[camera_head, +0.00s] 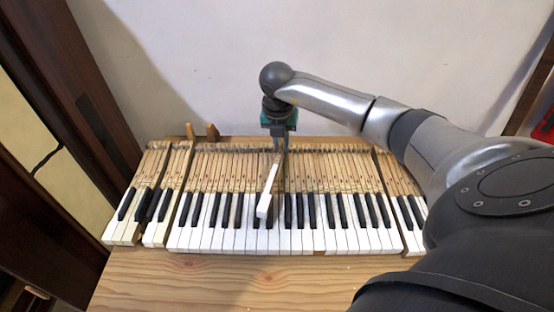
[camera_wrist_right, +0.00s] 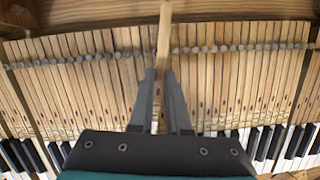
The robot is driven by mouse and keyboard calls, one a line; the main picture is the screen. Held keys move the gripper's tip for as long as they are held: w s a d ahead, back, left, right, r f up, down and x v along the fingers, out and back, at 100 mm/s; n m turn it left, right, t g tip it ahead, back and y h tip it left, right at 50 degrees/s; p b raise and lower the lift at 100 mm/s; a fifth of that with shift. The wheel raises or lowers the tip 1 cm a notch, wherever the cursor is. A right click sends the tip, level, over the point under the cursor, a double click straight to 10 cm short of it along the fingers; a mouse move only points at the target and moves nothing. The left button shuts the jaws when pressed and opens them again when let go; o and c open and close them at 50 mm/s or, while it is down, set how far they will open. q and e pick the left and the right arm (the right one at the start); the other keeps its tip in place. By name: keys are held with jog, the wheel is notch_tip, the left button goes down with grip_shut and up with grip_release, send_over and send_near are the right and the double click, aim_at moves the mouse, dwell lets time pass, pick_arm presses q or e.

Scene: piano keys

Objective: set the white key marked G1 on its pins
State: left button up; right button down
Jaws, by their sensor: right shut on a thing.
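My right gripper (camera_head: 281,148) is shut on a white key (camera_head: 268,192), holding it by its wooden shank above the keyboard. The key's white front end points toward the front and sits over neighbouring keys, tilted slightly in the picture. In the right wrist view the gripper (camera_wrist_right: 163,75) has its fingers on both sides of the pale wooden shank (camera_wrist_right: 164,35). The marking on the key is too small to read. The keyboard (camera_head: 210,240) lies below; the pins under the held key are hidden. My left gripper is not in view.
Rows of wooden key shanks (camera_head: 225,165) lie close on both sides of the held key. Small wooden pieces (camera_head: 212,131) stand at the back left edge. Bare wooden table (camera_head: 220,285) is free in front. A wall rises behind.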

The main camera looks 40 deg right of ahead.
jog(key=shift+r+p, duration=3.2)
jog(key=shift+r, duration=0.85)
jog(key=shift+f, duration=0.1)
